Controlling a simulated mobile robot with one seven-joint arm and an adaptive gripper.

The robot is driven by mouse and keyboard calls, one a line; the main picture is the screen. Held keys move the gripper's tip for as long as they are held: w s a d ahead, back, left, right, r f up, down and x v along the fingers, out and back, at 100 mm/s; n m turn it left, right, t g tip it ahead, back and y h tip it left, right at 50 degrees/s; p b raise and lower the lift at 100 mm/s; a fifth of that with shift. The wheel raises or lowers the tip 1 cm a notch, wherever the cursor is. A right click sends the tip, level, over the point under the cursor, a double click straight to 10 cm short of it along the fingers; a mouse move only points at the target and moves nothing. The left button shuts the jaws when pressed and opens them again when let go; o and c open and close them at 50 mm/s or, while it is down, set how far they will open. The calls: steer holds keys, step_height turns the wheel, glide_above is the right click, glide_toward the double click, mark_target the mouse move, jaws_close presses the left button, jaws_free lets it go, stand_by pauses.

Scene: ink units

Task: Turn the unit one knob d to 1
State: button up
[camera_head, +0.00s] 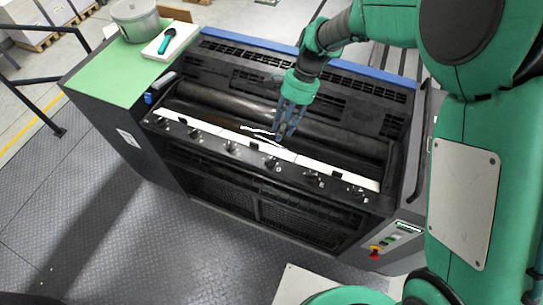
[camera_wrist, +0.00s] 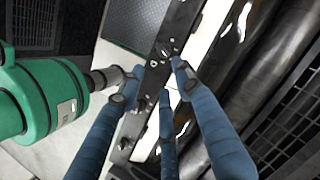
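A row of dark knobs runs along the front rail of the ink unit (camera_head: 231,147). The fourth knob from the left (camera_head: 271,163) is nearest my gripper (camera_head: 279,137); no letter or scale can be read, so I cannot confirm it is knob d. My gripper has blue fingers and points down just behind and above the rail. In the wrist view my gripper's (camera_wrist: 156,76) fingers are spread, with nothing held between them. One knob (camera_wrist: 165,49) shows just beyond the fingertips, beside the right finger; whether they touch is unclear.
Dark rollers (camera_head: 225,108) lie behind the white strip (camera_head: 210,132) along the rail. A grey pot (camera_head: 137,22) and a white pad with a green-handled tool (camera_head: 168,40) sit at the back left. A red button (camera_head: 375,252) is at the lower right. The floor in front is clear.

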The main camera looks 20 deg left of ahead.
mark_target(270, 160)
steer(key=x, duration=1.3)
steer(key=shift+b, duration=0.4)
